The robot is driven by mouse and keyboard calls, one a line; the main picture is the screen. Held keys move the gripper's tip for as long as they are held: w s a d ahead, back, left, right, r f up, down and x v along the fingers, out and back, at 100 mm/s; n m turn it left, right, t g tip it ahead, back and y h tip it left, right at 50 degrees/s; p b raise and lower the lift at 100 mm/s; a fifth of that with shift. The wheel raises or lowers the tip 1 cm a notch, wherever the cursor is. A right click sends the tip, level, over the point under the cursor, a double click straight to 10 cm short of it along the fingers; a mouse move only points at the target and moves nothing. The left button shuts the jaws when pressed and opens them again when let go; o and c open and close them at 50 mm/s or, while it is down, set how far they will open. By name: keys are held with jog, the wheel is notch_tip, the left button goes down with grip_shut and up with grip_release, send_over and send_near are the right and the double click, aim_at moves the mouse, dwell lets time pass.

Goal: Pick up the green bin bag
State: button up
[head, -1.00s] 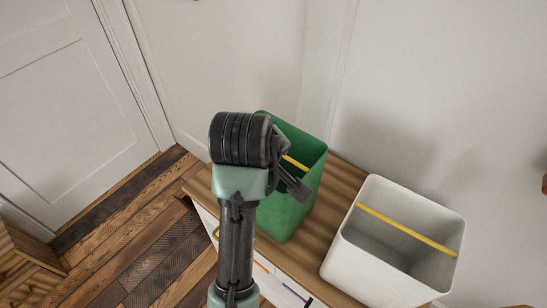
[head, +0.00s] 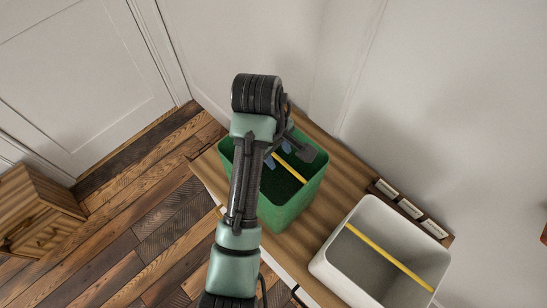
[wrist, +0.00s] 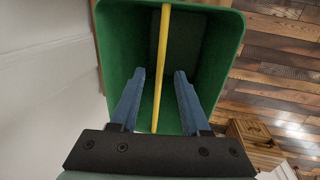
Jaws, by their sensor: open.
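The green bin bag (head: 285,212) is an open-topped green container with a yellow bar (head: 291,169) across its mouth. It stands upright on a wooden cabinet top, partly hidden by my arm in the head view. In the wrist view its green walls (wrist: 117,45) surround a dark inside, and the yellow bar (wrist: 162,45) runs down the middle. My gripper (wrist: 163,73) is open and empty, with one blue finger on each side of the bar. In the head view my gripper (head: 277,154) is over the bin's mouth; whether the fingers touch the bar cannot be told.
A white bin (head: 330,262) with its own yellow bar stands to the right on the cabinet top (head: 312,229). Several small labelled blocks (head: 409,208) sit behind it. A wall rises close behind. A wooden box (head: 38,212) stands on the plank floor at left.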

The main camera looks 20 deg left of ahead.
aim_at(283, 162)
jog(key=shift+w+f, duration=0.15)
jog(key=shift+f, duration=0.45)
jog(key=shift+d+f+p, duration=0.2)
jog(key=shift+f+p, duration=0.2)
jog(key=shift+f, duration=0.3)
jog(key=f, duration=0.3)
jog(key=f+p, duration=0.1)
jog(key=shift+w+d+f, duration=0.15)
jog(key=shift+w+d, duration=0.15)
jog(key=shift+w, duration=0.05)
grip_shut()
